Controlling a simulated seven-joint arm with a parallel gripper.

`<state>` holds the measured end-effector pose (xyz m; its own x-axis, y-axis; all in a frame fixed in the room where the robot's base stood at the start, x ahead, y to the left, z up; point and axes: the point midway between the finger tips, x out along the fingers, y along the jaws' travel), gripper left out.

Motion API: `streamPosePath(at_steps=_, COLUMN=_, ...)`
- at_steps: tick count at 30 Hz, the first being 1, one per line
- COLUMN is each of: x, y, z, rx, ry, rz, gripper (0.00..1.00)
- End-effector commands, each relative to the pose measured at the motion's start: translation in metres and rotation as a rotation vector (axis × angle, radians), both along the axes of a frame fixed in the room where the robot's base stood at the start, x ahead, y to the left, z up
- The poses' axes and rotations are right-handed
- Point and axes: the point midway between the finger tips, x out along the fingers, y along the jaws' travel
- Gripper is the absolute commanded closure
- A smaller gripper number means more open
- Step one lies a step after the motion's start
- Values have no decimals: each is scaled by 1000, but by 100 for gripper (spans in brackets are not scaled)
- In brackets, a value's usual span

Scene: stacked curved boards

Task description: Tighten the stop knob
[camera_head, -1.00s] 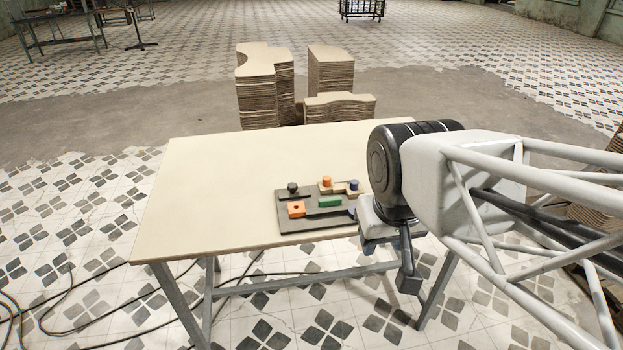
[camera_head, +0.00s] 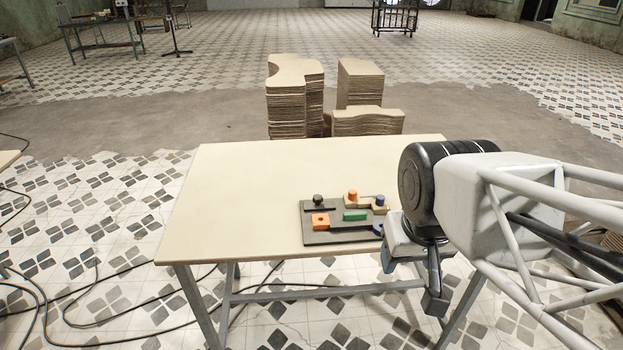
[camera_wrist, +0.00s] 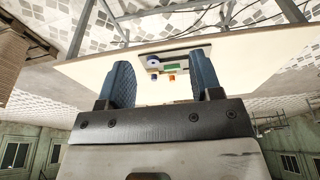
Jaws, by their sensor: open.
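A dark fixture board (camera_head: 340,239) lies near the front edge of the table. I cannot tell which part is the stop knob. My gripper (camera_head: 412,278) is open and empty at the board's right, partly covering its right end. In the wrist view, the two blue fingers (camera_wrist: 168,90) stand wide apart, with the board (camera_wrist: 205,50) beyond them.
The table top (camera_head: 240,190) is bare left of and behind the board. Stacks of curved boards (camera_head: 294,105) stand behind the table. Cables lie on the tiled floor at the left.

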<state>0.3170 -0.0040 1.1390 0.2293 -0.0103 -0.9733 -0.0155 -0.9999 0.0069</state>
Motion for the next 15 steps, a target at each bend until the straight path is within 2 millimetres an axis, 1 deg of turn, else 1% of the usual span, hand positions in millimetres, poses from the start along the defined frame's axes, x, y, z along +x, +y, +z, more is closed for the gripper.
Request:
streamPosePath(at_steps=5, x=11, y=1, z=2, rx=-9, ry=6, rz=42, gripper=41)
streamPosePath(at_steps=8, x=22, y=2, z=4, rx=-19, ry=15, rz=90, gripper=41)
streamPosePath(at_steps=11, x=38, y=4, z=6, rx=-31, ry=24, rz=154, gripper=41)
streamPosePath(at_steps=15, x=65, y=7, z=9, rx=-51, ry=39, rz=263, gripper=41)
